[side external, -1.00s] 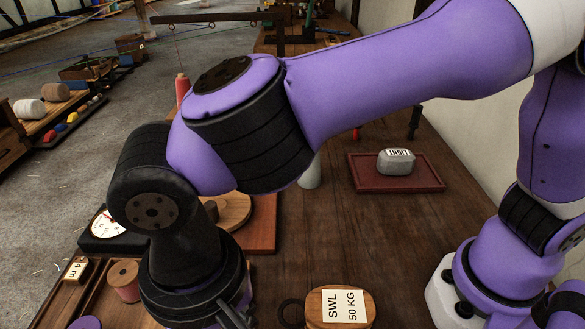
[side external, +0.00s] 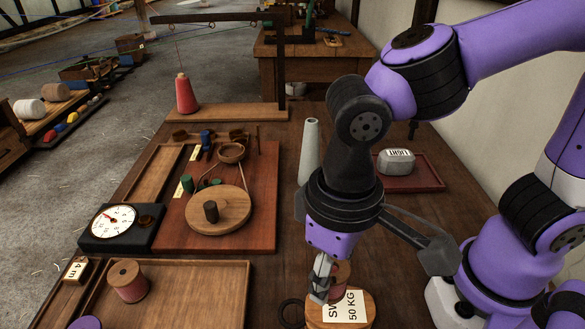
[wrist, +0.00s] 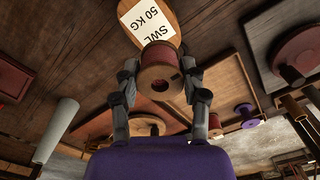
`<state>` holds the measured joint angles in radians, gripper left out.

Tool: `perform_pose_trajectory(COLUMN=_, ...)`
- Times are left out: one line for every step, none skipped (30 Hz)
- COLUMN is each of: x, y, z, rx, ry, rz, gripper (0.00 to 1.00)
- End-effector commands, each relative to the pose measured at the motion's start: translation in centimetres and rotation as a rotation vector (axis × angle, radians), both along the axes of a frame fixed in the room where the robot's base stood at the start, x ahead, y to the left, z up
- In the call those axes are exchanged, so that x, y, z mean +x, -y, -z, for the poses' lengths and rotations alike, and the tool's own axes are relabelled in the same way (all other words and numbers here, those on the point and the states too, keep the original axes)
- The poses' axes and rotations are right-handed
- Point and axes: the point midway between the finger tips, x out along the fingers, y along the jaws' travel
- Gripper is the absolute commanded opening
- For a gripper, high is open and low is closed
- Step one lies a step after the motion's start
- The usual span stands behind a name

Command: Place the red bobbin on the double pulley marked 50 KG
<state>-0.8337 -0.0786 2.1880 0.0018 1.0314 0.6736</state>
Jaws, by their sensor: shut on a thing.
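A red bobbin (wrist: 159,55) with wooden ends is between the two fingertips of my gripper (wrist: 159,68), which is shut on it. In the side external view my gripper (side external: 326,284) holds the bobbin (side external: 341,274) over the double pulley (side external: 345,308). The pulley is wooden, with a white label reading SWL 50 KG, partly covered by the finger and bobbin. It also shows in the wrist view (wrist: 147,22), just beyond the bobbin. I cannot tell whether the bobbin touches the pulley.
Another reddish bobbin (side external: 128,282) stands in the wooden tray (side external: 215,290) at left. A pale cone (side external: 309,150) stands behind my gripper. A grey block marked LIGHT (side external: 396,162) sits on a red tray (side external: 432,178). A dial scale (side external: 112,222) and round wooden disc (side external: 232,213) are left.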

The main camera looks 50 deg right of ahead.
Motion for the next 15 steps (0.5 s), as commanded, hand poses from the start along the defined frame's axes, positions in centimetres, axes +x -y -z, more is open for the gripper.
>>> perform_pose_trajectory(x=-0.1, y=0.1, z=0.7, rx=-0.004, ry=-0.003, rz=0.0, gripper=0.18)
perform_pose_trajectory(x=-0.1, y=0.1, z=1.2, rx=-0.004, ry=-0.003, rz=0.0, gripper=0.18)
perform_pose_trajectory(x=-0.1, y=0.1, z=1.9, rx=-0.004, ry=-0.004, rz=0.0, gripper=0.18)
perform_pose_trajectory(x=-0.1, y=0.1, z=2.4, rx=-0.005, ry=-0.004, rz=0.0, gripper=0.18)
perform_pose_trajectory(x=-0.1, y=0.1, z=2.9, rx=-0.005, ry=-0.004, rz=0.0, gripper=0.18)
perform_pose_trajectory(x=-0.1, y=0.1, z=3.4, rx=-0.005, ry=-0.004, rz=0.0, gripper=0.18)
perform_pose_trajectory(x=-0.1, y=0.0, z=3.7, rx=-0.004, ry=-0.003, rz=0.0, gripper=0.18)
perform_pose_trajectory(x=-0.1, y=0.0, z=3.9, rx=-0.002, ry=-0.002, rz=0.0, gripper=0.18)
perform_pose_trajectory(x=0.0, y=0.0, z=4.1, rx=-0.001, ry=-0.001, rz=0.0, gripper=0.18)
perform_pose_trajectory(x=0.0, y=0.0, z=4.1, rx=0.0, ry=-0.001, rz=0.001, gripper=0.18)
perform_pose_trajectory(x=0.0, y=0.0, z=4.1, rx=0.0, ry=0.0, rz=0.001, gripper=0.18)
perform_pose_trajectory(x=0.0, y=0.0, z=4.1, rx=0.001, ry=0.001, rz=0.001, gripper=0.18)
perform_pose_trajectory(x=0.0, y=0.0, z=4.1, rx=0.001, ry=0.001, rz=0.001, gripper=0.18)
perform_pose_trajectory(x=0.0, y=0.0, z=4.1, rx=0.001, ry=0.0, rz=0.001, gripper=0.18)
perform_pose_trajectory(x=0.0, y=0.0, z=4.1, rx=0.001, ry=0.0, rz=0.001, gripper=0.18)
